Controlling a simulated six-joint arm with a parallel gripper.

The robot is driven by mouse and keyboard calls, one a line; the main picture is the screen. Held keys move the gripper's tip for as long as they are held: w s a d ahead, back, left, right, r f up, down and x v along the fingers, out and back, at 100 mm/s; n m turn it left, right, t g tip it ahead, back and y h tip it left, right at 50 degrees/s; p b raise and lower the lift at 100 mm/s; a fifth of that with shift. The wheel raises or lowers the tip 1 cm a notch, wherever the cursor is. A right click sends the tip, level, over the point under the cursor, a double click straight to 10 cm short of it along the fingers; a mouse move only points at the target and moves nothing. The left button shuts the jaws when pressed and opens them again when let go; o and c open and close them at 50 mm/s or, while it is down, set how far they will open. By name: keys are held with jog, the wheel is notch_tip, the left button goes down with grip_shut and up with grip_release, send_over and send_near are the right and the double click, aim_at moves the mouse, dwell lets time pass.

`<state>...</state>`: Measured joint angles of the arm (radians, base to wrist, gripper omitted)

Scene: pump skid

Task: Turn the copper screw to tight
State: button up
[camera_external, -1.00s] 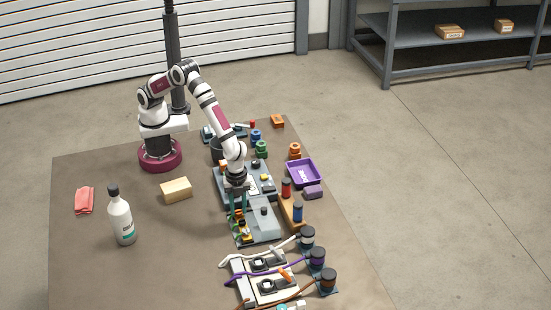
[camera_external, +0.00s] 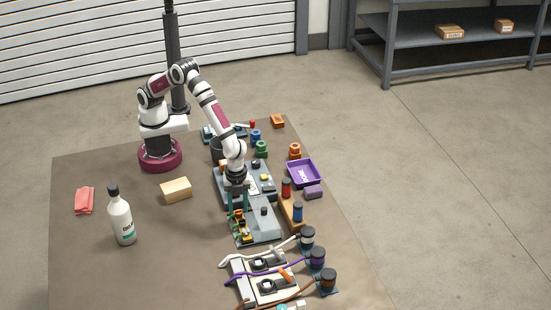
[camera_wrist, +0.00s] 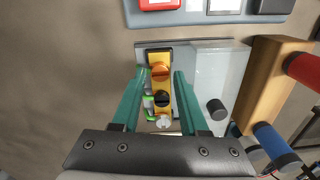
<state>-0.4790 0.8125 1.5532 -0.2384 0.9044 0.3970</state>
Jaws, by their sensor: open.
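The copper screw (camera_wrist: 160,71) is an orange-copper slotted head at the far end of a yellow block (camera_wrist: 159,84) in the wrist view. A black screw (camera_wrist: 161,98) and a silver screw (camera_wrist: 163,122) sit in line with it, nearer to me. My gripper (camera_wrist: 160,76) is open and empty, its teal fingers spread to either side of the block. In the external view my gripper (camera_external: 238,207) points down over the block's grey fixture (camera_external: 264,222). The screw is too small there to tell apart, and its contact with the fingers cannot be told.
A clear cover with a black knob (camera_wrist: 216,108) lies right of the screws. Beyond it is a wooden rack (camera_wrist: 262,90) with red and blue cylinders. A grey panel (camera_wrist: 204,18) lies ahead. Cabled connectors (camera_external: 317,258) stand at the front.

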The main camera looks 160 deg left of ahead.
aim_at(239, 212)
notch_tip(239, 212, up, 15)
jog(key=shift+r, duration=0.1)
dwell(0.3)
jog(key=s+d+r+m, duration=0.2)
jog(key=s+d+r, duration=0.4)
jog(key=s+d, duration=0.4)
jog(key=s+d+f+m+y, duration=0.1)
jog(key=s+d, duration=0.2)
jog(key=s, duration=0.6)
jog(key=s+d+f, duration=0.2)
jog(key=s+d, duration=0.2)
jog(key=s, duration=0.4)
jog(key=shift+s+d+f+m+y, duration=0.25)
jog(key=shift+s+d+m+y, duration=0.05)
jog(key=shift+s+m+y, duration=0.1)
jog(key=shift+w, duration=0.1)
